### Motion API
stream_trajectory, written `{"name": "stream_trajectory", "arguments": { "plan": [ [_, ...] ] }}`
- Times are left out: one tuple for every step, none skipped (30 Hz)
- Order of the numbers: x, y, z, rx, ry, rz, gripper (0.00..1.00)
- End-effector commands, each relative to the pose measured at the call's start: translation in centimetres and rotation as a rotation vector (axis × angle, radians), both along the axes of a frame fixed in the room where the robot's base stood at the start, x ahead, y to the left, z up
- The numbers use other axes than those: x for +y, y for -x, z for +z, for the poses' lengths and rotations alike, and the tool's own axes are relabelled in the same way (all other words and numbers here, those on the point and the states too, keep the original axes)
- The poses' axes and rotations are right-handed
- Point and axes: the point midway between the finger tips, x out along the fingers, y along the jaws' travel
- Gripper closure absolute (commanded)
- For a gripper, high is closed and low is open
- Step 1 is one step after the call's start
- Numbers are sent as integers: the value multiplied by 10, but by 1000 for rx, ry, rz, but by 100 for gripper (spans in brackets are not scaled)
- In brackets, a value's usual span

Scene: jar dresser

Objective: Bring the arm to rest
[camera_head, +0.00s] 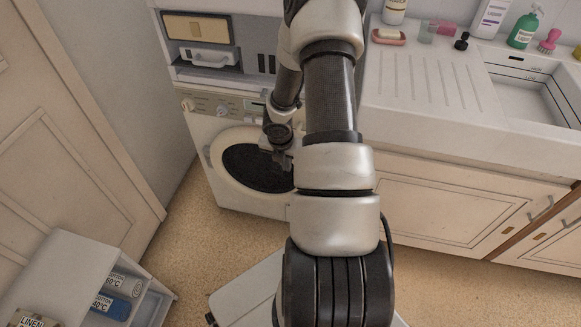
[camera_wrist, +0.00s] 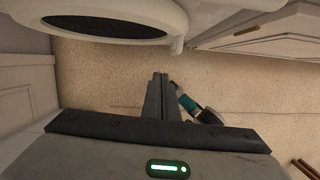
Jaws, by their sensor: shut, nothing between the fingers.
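My gripper (camera_wrist: 158,97) is shut and empty in the wrist view, its two dark fingers pressed together over the tan floor. In the head view my arm hangs down the middle of the picture. The end of my arm, with my gripper (camera_head: 284,160), is in front of the washing machine's round door (camera_head: 250,165). The arm's links hide part of the machine. The door also shows at the top of the wrist view (camera_wrist: 105,27).
A sink counter (camera_head: 420,95) with bottles and soap stands at the right, above pale cabinets (camera_head: 440,200). A teal and black object (camera_wrist: 190,104) shows beside my fingers. Floor (camera_head: 190,245) lies between.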

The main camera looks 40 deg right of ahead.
Motion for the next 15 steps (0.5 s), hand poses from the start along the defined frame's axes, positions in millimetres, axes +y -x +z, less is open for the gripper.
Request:
{"name": "stream_trajectory", "arguments": {
  "plan": [
    [2, 2, 16, -1, 1, -2, 100],
    [3, 3, 22, -1, 1, -1, 100],
    [4, 4, 28, -1, 1, -1, 100],
    [5, 5, 32, 1, 0, -1, 100],
    [6, 6, 36, 0, 0, -1, 100],
    [7, 6, 40, -1, 1, -1, 100],
    [7, 7, 43, 0, 0, -1, 100],
    [8, 7, 45, 1, 0, -1, 100],
    [9, 8, 47, 1, 0, -1, 100],
    [9, 8, 48, 1, 0, -1, 100],
    [9, 9, 49, 1, 0, -1, 100],
    [10, 9, 50, 1, 0, -1, 100],
    [10, 9, 50, 1, 0, -1, 100],
    [10, 9, 50, 1, 0, -1, 100],
    [10, 9, 50, 1, 0, -1, 100]
  ]
}}
